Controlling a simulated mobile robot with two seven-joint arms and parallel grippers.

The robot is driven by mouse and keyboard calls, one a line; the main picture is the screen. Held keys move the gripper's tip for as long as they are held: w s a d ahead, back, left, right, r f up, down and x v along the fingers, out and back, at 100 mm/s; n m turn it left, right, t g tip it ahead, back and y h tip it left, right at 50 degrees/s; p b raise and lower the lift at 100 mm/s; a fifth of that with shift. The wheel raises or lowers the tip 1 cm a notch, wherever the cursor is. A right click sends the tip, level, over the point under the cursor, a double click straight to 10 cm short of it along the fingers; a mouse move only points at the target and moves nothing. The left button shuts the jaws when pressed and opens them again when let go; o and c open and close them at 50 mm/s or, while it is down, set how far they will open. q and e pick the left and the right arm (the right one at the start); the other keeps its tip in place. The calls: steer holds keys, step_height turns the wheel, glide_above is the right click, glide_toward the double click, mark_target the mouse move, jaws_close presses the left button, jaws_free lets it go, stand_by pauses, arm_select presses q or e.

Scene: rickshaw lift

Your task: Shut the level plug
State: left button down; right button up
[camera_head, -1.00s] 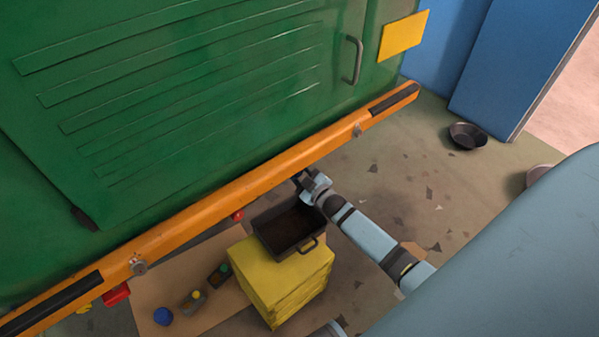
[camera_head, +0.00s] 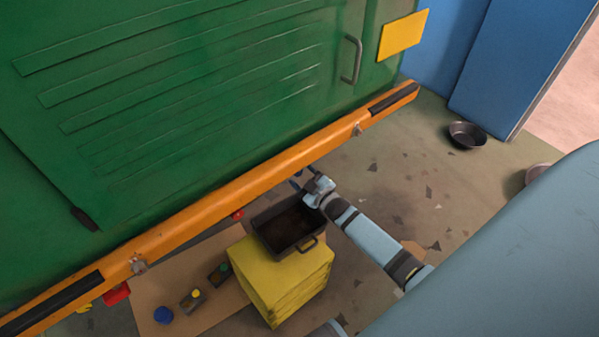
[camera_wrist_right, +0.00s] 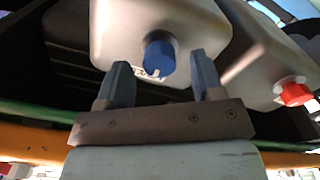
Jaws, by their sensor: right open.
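In the right wrist view a blue plug (camera_wrist_right: 159,56) sits on the underside of a pale grey housing (camera_wrist_right: 190,22). A red plug (camera_wrist_right: 293,92) sits on another grey housing (camera_wrist_right: 268,62) to the right. No label tells me which one is the level plug. My right gripper (camera_wrist_right: 161,66) is open, with one finger on each side of the blue plug in the picture; I cannot tell whether they touch it. In the head view my right gripper (camera_head: 297,182) is at the lower edge of the orange beam. My left gripper is not in view.
A green vehicle body (camera_head: 200,60) and orange beam (camera_head: 250,182) overhang the area. A black pan (camera_head: 304,252) rests on a yellow block (camera_head: 262,282) beside my right gripper. Small bottles (camera_head: 193,298) stand on a brown mat (camera_head: 152,322). A dark bowl (camera_head: 467,136) lies on open floor.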

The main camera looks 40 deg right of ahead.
steer(key=s+d, duration=0.1)
steer(key=s, duration=1.1)
steer(key=shift+p, duration=0.45)
steer(key=shift+s, duration=0.1)
